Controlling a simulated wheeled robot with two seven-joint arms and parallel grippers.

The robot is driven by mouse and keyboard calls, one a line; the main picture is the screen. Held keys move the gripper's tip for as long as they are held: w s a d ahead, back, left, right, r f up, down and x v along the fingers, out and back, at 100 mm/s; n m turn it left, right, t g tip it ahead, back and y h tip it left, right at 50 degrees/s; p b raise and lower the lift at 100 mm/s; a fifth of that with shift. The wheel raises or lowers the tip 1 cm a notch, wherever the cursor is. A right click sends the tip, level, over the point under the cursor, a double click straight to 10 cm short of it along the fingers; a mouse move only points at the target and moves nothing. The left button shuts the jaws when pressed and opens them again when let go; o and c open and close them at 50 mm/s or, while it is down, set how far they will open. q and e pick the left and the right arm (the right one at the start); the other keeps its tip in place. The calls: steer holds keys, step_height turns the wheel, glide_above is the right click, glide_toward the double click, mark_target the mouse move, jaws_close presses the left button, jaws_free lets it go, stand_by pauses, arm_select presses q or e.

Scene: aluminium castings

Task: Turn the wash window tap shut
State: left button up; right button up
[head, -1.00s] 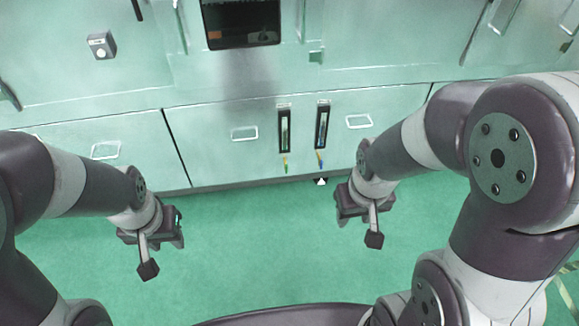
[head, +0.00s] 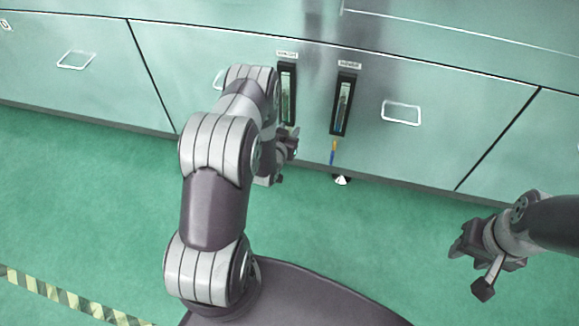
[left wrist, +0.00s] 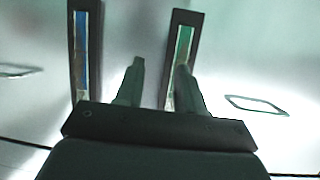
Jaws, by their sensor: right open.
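Two upright sight windows sit in the cabinet front. The left one (head: 288,95) has a green strip; the right one (head: 342,105) has a blue strip and a slim yellow-and-blue tap lever (head: 333,152) hanging below it. Their small labels are too blurred to read surely. My left gripper (head: 290,147) is at the lower end of the green window and hides most of what hangs there. In the left wrist view its fingers (left wrist: 160,68) are apart, one overlapping the green window (left wrist: 184,50), with the blue window (left wrist: 85,50) at left. My right gripper (head: 462,246) is open and empty, away from the cabinet.
Drawer handles (head: 401,112) stand out from the cabinet front, one of them partly behind my left arm. A small white cone-like piece (head: 342,180) is on the floor below the blue window. Green floor (head: 390,240) is clear between my grippers. Striped tape (head: 60,295) lies at lower left.

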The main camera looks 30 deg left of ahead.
arm_select(q)
steer(key=s+a+f+n+t+y+b, duration=0.15)
steer(key=s+f+t+b, duration=0.35)
steer(key=f, duration=0.8)
steer(key=shift+g+y, duration=0.25)
steer(key=shift+g, duration=0.35)
steer(key=b+x, duration=0.5)
steer(key=x, duration=0.5)
steer(key=shift+w+a+b, duration=0.15)
steer(key=shift+a+b, duration=0.05)
steer(key=shift+b, duration=0.1)
steer(key=shift+w+r, duration=0.1)
steer(key=shift+w, duration=0.15)
steer(key=shift+m, duration=0.25)
jaws_close()
arm_select(e)
step_height(320, 180, down, 15)
steer(key=shift+r, duration=0.15)
